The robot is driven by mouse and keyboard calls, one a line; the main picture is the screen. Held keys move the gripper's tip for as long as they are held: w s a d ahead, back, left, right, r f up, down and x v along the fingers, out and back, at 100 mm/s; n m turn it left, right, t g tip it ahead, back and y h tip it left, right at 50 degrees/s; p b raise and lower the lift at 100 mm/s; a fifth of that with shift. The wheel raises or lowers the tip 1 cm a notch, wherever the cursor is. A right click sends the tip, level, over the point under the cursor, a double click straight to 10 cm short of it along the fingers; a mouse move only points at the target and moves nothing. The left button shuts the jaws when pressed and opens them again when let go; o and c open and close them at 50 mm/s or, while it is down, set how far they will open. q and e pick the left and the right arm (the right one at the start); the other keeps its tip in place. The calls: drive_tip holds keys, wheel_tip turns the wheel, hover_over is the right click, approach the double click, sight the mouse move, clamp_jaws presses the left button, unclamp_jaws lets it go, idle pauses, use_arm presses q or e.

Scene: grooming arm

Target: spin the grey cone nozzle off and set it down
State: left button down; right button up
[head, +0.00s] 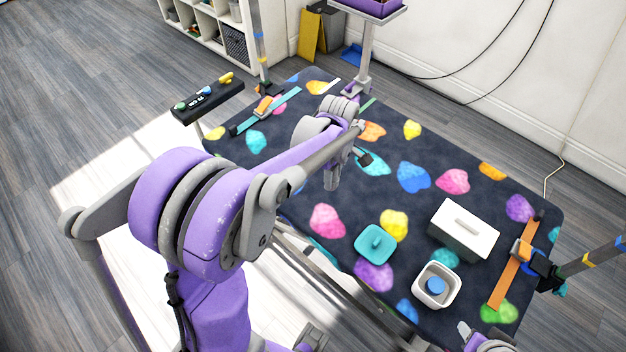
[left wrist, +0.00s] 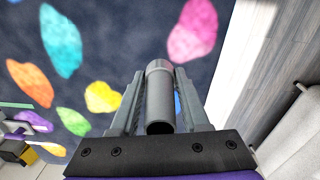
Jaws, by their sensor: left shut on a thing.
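My left gripper (left wrist: 160,85) is shut on the grey nozzle (left wrist: 159,97). In the left wrist view the nozzle is a grey tube between the two grey fingers, with its dark open end toward the black palm bar and a lighter rounded end away from it. I cannot tell whether the nozzle is joined to anything. In the head view my left arm reaches over the patterned mat (head: 310,190), and its own links partly hide the gripper.
On the mat stand a teal lid (head: 375,244), a white open container (head: 437,286) with something blue inside, and a white box (head: 464,231). An orange strap (head: 513,268) lies at the right, by a post. A purple tray (head: 370,8) stands beyond the mat. The mat's middle is clear.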

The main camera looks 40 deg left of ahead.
use_arm(q)
drive_tip(key=shift+s+a+f+n+b, duration=0.65)
drive_tip(key=shift+f+n+b, duration=0.4)
drive_tip(key=shift+n, duration=0.6)
drive_tip(key=shift+s+a+f+n+b, duration=0.5)
drive_tip(key=shift+a+f+n+b, duration=0.25)
drive_tip(key=shift+f+n, duration=0.75)
drive_tip(key=shift+s+a+f+n+b, duration=0.6)
drive_tip(key=shift+f+n+b, duration=0.4)
drive_tip(key=shift+n, duration=0.75)
drive_tip(key=shift+c, duration=1.5)
unclamp_jaws()
wheel_tip(320, 180, up, 11)
drive_tip(key=p, duration=0.1)
drive_tip(key=shift+d+f, duration=0.1)
